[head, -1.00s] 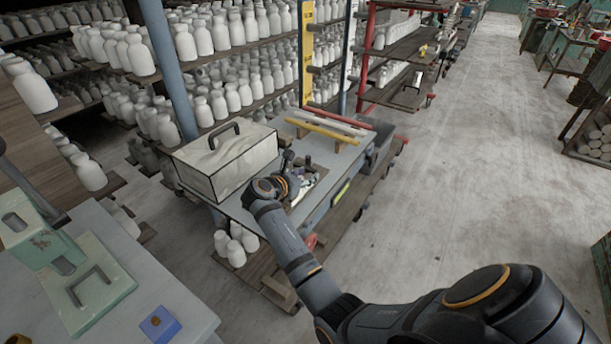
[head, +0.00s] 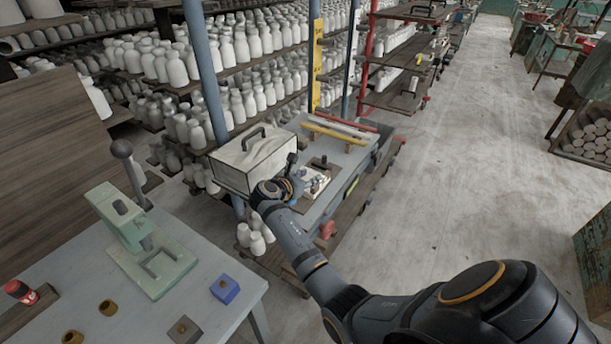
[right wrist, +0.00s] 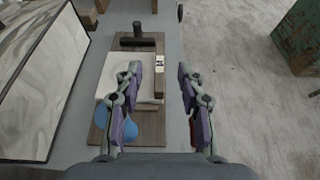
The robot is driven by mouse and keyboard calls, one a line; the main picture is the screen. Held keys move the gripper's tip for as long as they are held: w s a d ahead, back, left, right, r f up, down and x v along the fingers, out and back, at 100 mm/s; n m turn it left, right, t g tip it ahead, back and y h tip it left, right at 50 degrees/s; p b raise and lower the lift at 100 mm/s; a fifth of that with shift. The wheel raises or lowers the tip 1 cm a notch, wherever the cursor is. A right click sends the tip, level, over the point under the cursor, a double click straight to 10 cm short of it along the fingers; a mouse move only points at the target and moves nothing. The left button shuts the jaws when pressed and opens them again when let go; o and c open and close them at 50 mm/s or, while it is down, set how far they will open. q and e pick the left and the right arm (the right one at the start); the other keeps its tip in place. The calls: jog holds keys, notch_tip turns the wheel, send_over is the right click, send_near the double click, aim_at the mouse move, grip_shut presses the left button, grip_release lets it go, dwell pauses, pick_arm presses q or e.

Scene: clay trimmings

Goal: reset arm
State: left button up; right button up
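My right gripper (head: 292,172) is over the work table, just right of the white box with a black handle (head: 253,155). In the right wrist view its two fingers stand apart with nothing between them, so the gripper (right wrist: 159,72) is open. Below it is a brown wooden board (right wrist: 153,130) with a white slab (right wrist: 112,85) and a dark T-shaped tool (right wrist: 138,38). Blue rounded shapes (right wrist: 112,122) show partly behind the left finger. My left gripper is not in view.
A green press (head: 140,240) stands on the near left table with a blue block (head: 225,289). Shelves of white bottles (head: 255,40) line the back. The floor (head: 460,160) at right is clear.

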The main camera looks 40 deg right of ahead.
jog(key=s+a+f+m+g+y, duration=0.1)
jog(key=s+a+f+m+y, duration=0.15)
jog(key=s+f+m, duration=0.45)
jog(key=s+a+f+m+y, duration=0.25)
jog(key=s+m, duration=0.25)
jog(key=s, duration=0.3)
jog(key=s+a+m+y, duration=0.7)
jog(key=s+a+m, duration=0.25)
jog(key=s, duration=0.45)
jog(key=s+d+f+g, duration=0.1)
jog(key=s+f, duration=0.1)
jog(key=f, duration=1.2)
jog(key=s+d+f+g, duration=0.1)
jog(key=f, duration=1.3)
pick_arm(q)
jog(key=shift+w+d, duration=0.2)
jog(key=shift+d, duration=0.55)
pick_arm(e)
jog(key=s+d+f+g, duration=0.1)
jog(key=s+f, duration=1.3)
jog(key=s, duration=0.4)
jog(key=shift+d+m, duration=0.2)
jog(key=shift+m, duration=0.15)
